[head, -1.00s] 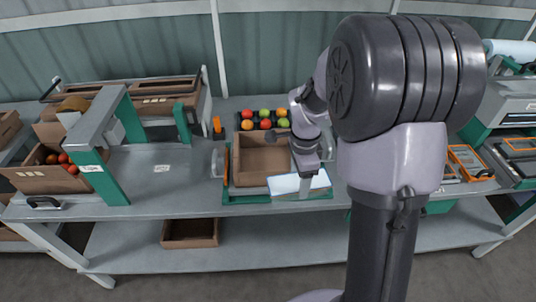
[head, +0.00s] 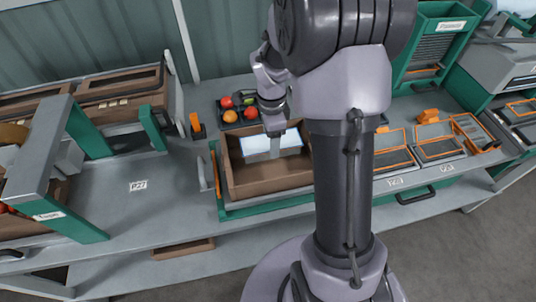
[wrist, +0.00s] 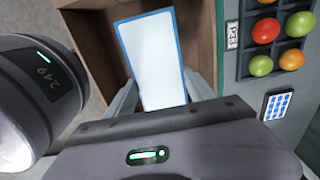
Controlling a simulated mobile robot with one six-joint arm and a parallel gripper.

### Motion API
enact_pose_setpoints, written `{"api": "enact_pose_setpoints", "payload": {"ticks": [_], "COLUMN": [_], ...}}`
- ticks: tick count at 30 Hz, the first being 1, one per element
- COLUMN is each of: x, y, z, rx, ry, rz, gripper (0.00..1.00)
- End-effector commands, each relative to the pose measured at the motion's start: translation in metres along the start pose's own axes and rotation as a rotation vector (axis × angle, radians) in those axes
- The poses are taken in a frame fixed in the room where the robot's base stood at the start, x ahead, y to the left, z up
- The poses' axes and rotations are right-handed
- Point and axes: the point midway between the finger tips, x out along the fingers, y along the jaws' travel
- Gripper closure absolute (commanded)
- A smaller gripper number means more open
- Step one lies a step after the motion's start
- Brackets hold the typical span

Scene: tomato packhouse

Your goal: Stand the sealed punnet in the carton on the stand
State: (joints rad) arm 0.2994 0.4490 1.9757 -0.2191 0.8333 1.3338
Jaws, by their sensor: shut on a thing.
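The sealed punnet (head: 258,147) has a pale top with a blue edge. It also shows in the wrist view (wrist: 152,62), between the two fingers. My gripper (head: 273,128) is shut on it, with the fingers on either side in the wrist view (wrist: 160,98). The open brown carton (head: 268,187) sits on the green stand (head: 265,207). The punnet is over the carton's opening, toward its far side; I cannot tell whether it touches the floor. The carton's inside walls show around it in the wrist view (wrist: 95,62).
A dark tray of red, orange and green tomatoes (head: 229,116) lies just behind the carton. A green frame (head: 80,150) stands at the left. Grey trays with orange edges (head: 437,150) lie at the right. Bare bench lies left of the carton.

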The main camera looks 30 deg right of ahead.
Motion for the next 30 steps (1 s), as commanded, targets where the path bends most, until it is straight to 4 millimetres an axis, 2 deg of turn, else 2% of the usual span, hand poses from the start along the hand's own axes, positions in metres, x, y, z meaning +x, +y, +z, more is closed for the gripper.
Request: {"api": "enact_pose_setpoints", "payload": {"ticks": [9,20,21,23,24,30], "x": [0.059,0.063,0.061,0.061,0.061,0.061], "y": [0.000,0.000,0.000,0.000,0.000,0.000], "z": [0.000,0.000,0.000,0.000,0.000,0.000], "rx": [0.000,0.000,0.000,0.000,0.000,0.000], "ry": [0.000,0.000,0.000,0.000,0.000,0.000], "rz": [0.001,-0.002,-0.002,-0.002,-0.002,-0.002], "gripper": [0.75,0.75,0.30,0.18,0.16,0.16]}}
